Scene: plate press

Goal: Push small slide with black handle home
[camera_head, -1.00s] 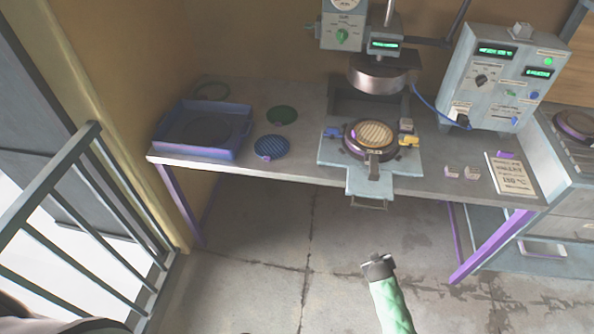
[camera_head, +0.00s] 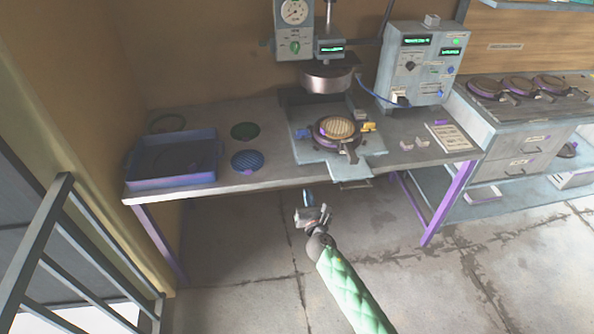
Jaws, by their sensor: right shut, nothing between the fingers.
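The small slide (camera_head: 345,168) is a pale blue-grey plate at the front of the press, reaching past the table's front edge. A thin dark handle (camera_head: 356,184) shows at its front end, under the edge. A round mould with a waffle-patterned face (camera_head: 337,128) sits on the plate work behind it, its dark grip pointing forward. My right gripper (camera_head: 312,204) is shut and empty. It appears in front of the table edge, left of the handle and apart from it. My left gripper is out of view.
The press head (camera_head: 327,79) hangs above and behind the mould. A blue tray (camera_head: 130,178) and two round pads, one green (camera_head: 245,131) and one blue (camera_head: 247,160), lie to the left. A control box (camera_head: 417,62) stands right. Floor before the table is clear.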

